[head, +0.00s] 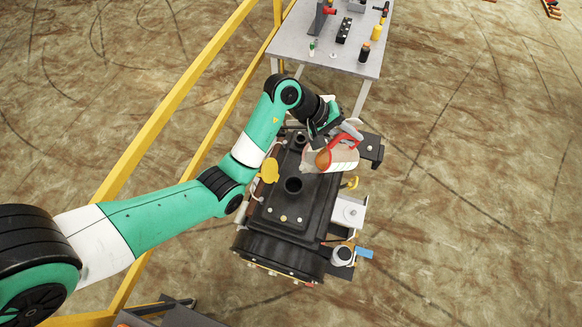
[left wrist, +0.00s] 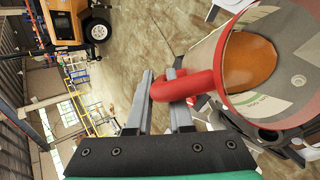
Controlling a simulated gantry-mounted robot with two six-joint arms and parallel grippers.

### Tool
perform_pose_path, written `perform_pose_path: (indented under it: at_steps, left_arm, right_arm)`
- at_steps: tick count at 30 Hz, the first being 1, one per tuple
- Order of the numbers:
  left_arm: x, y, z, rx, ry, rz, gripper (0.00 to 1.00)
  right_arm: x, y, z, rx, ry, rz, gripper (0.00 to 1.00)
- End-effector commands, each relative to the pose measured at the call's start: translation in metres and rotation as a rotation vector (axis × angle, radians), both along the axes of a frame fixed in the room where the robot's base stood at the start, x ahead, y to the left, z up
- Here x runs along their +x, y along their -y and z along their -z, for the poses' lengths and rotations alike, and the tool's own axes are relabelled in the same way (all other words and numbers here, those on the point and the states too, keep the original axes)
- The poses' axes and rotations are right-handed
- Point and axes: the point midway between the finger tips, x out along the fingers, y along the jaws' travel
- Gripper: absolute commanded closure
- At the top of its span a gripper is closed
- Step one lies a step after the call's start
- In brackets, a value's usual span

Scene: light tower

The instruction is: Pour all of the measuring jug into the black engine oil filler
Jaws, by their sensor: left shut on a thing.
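The measuring jug (head: 345,160) is clear with a red handle and hangs over the black engine, tipped on its side with its mouth toward the left. Amber liquid (left wrist: 249,60) shows inside it in the left wrist view. My left gripper (head: 338,133) is shut on the red handle (left wrist: 190,87). My right gripper is in neither view.
The black engine (head: 275,215) stands below my arm, with a yellow part (head: 269,171) at its left. A grey table (head: 345,62) with bottles and tools stands behind. A yellow rail (head: 165,115) runs along the left.

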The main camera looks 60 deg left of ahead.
Motion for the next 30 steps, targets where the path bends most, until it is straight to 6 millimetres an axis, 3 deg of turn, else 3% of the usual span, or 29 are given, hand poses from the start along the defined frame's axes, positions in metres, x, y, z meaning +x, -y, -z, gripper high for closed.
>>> perform_pose_path:
  at_steps: [30]
  left_arm:
    - [-0.003, 0.008, 0.002, -0.013, 0.19, 0.018, 1.0]
  right_arm:
    - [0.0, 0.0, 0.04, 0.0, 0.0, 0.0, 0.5]
